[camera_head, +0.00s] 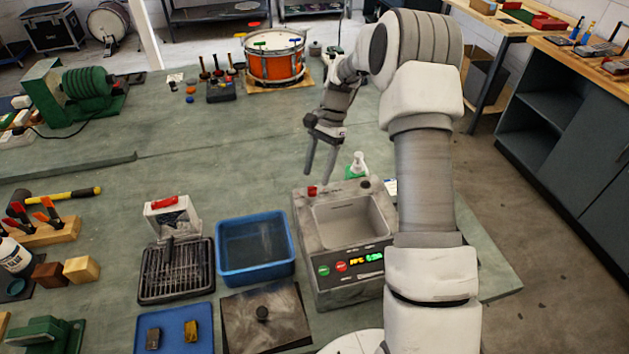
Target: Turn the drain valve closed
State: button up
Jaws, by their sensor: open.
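A grey metal bench unit (335,285) with an open basin (350,218) stands at the front centre right of the bench. A small red handle (311,191) sits at its back left corner; it looks like the drain valve, but its turn position is too small to tell. My gripper (319,174) hangs from above with its two fingers pointing down, apart and empty. In the picture its fingertips are just above the red handle; I cannot tell the exact gap. My arm covers the right side of the unit.
A blue tub (256,272) stands left of the unit, with a dark wire rack (176,270) beyond it. A dark square lid (264,313) lies in front. A small bottle (358,163) stands behind the unit. An orange drum (274,67) is further back. The bench's middle left is clear.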

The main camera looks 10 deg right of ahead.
aim_at(315, 187)
jog(key=shift+x, duration=1.8)
grip_shut()
